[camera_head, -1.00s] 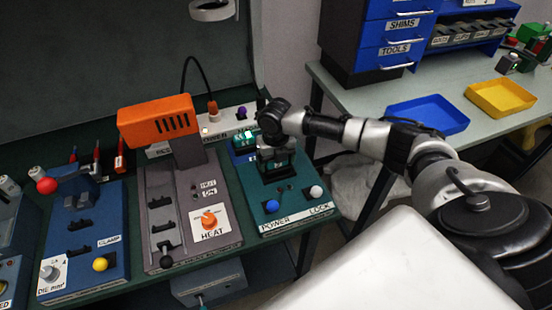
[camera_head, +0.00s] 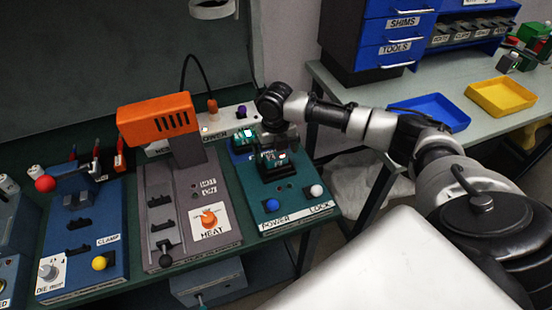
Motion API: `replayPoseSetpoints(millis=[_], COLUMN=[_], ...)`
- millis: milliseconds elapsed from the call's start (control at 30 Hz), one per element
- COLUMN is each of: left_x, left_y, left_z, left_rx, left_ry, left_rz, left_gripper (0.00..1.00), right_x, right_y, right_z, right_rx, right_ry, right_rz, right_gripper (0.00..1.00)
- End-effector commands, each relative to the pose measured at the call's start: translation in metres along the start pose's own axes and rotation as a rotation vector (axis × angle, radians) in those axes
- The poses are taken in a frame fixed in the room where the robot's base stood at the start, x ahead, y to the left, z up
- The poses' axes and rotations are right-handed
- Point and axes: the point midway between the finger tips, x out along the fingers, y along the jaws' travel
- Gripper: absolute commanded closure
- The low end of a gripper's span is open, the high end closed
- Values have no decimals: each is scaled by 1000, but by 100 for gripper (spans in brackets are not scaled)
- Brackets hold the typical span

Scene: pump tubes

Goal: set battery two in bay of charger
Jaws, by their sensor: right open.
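A teal station (camera_head: 313,195) labelled POWER and LOCK stands at the right end of the bench. A dark block with green and white marks (camera_head: 274,159) sits in its middle; I cannot read which battery it is. A blue unit (camera_head: 236,157) with a lit green block (camera_head: 244,140) stands just behind it, partly hidden. I cannot tell from the labels which unit is the charger. My right gripper (camera_head: 276,140) is open, pointing down just above the dark block and apart from it as far as I can see. Its fingertips are small and dark. My left gripper is not in view.
A grey heater station (camera_head: 225,228) with an orange lamp head (camera_head: 158,119) stands left of the teal station. A blue clamp station (camera_head: 112,215) is further left. A blue tray (camera_head: 431,108) and a yellow tray (camera_head: 500,95) lie on the side table.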

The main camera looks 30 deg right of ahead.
Motion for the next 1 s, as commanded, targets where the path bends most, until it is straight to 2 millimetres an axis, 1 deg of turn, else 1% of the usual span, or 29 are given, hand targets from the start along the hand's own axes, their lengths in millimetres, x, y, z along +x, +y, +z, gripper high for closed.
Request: replayPoseSetpoints(millis=[33, 200, 300, 400, 567, 1000], left_x=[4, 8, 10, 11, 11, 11], left_y=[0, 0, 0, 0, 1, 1], left_z=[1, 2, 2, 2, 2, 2], left_rx=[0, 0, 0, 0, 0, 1], left_ry=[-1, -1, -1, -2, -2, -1], left_rz=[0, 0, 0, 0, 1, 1], left_gripper=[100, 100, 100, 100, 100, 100], right_x=[-11, -47, -63, -74, -81, -81], right_y=[0, 0, 0, 0, 0, 0], right_z=[1, 1, 1, 0, 0, 0], right_rx=[-1, 0, 1, 1, 1, 1], right_ry=[-6, -4, -3, -2, 0, 0], right_rz=[1, 1, 1, 0, 0, 0], right_gripper=[0, 0, 0, 0, 0, 0])
